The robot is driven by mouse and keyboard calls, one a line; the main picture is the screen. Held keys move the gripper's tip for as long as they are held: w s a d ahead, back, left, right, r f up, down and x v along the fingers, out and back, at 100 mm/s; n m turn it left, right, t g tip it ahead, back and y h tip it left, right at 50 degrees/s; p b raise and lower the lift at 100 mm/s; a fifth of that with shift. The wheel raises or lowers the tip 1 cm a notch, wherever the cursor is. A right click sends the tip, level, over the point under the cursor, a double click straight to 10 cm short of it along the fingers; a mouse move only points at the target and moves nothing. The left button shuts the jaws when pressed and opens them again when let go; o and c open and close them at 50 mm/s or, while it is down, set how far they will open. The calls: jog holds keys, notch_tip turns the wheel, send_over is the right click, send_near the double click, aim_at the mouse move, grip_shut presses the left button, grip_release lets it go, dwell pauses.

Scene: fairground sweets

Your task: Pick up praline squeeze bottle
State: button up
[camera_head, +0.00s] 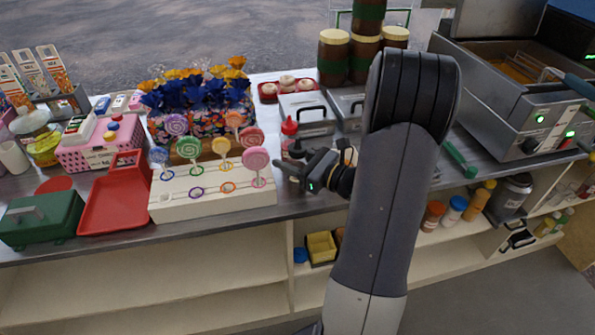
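A squeeze bottle (290,128) with a red pointed cap stands on the counter, behind my gripper in the picture. I cannot read a label, so I cannot tell whether it is the praline one. Its lower part is partly hidden. My gripper (287,172) is near the counter's front edge, just right of the lollipop stand, with its fingers pointing left. It is just in front of the bottle in the picture; I cannot tell whether they touch. The fingers are small and dark, and their opening does not show clearly. I see nothing held between them.
A white lollipop stand (212,202) with several lollipops is left of my gripper. Steel lidded containers (305,112) and stacked brown jars (333,58) stand behind. A red tray (115,203) lies at left. A fryer (530,105) stands at right. Several bottles (454,208) stand on the lower shelf.

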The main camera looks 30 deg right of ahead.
jog(key=shift+c, duration=1.3)
notch_tip(320, 180, up, 10)
jog(key=shift+r+p, duration=0.1)
jog(key=shift+p, duration=0.45)
jog(key=shift+o, duration=0.9)
jog(key=shift+c, duration=0.8)
jog(key=shift+s, duration=0.1)
